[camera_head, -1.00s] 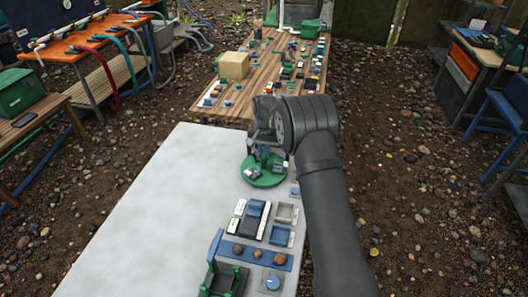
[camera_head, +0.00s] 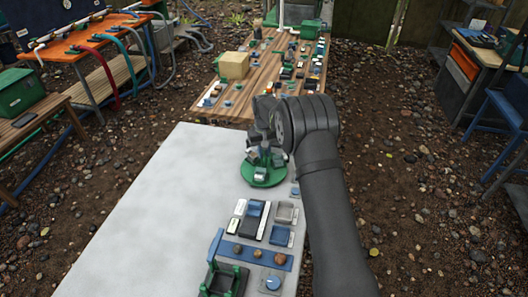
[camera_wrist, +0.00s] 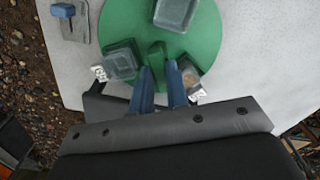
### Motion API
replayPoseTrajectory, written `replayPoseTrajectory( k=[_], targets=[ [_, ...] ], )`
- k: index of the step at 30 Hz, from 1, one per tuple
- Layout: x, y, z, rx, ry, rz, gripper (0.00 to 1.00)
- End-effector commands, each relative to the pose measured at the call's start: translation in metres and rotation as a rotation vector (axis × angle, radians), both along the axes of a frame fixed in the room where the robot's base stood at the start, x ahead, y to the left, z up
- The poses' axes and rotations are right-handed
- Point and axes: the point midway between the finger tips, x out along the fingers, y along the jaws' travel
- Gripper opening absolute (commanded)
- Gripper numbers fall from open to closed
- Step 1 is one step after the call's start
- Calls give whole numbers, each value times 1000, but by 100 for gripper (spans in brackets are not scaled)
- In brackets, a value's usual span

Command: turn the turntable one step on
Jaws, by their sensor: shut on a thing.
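The turntable (camera_head: 270,182) is a round green disc on the far right part of the pale table. It fills the top middle of the wrist view (camera_wrist: 207,38). Small grey, clear-looking cups stand on it: one at left (camera_wrist: 122,62), one at top (camera_wrist: 175,12), and one at right, partly hidden by a finger, with something brownish in it (camera_wrist: 190,77). A green upright handle (camera_wrist: 156,52) rises from the disc. My gripper (camera_wrist: 161,70) has its blue fingers shut on this handle, over the disc. In the head view my gripper (camera_head: 264,146) partly hides the disc's far side.
Nearer on the pale table (camera_head: 140,215) are small grey and blue trays (camera_head: 279,235), a blue strip with round brown pieces (camera_head: 257,254), and a green stand with a blue lever (camera_head: 217,245). A cluttered wooden table (camera_head: 240,92) stands beyond. The pale table's left part is clear.

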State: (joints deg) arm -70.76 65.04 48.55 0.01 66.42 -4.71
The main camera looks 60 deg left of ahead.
Motion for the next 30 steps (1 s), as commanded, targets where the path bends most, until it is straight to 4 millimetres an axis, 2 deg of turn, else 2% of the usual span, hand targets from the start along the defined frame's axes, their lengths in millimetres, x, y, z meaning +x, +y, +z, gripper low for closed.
replayPoseTrajectory(
  k=[6, 19, 30],
  targets=[
    [0, 0, 1, 0, -1, 43, 0],
    [1, 0, 1, 0, -1, 486, 0],
    [1, 0, 1, 0, -1, 530, 0]
  ],
)
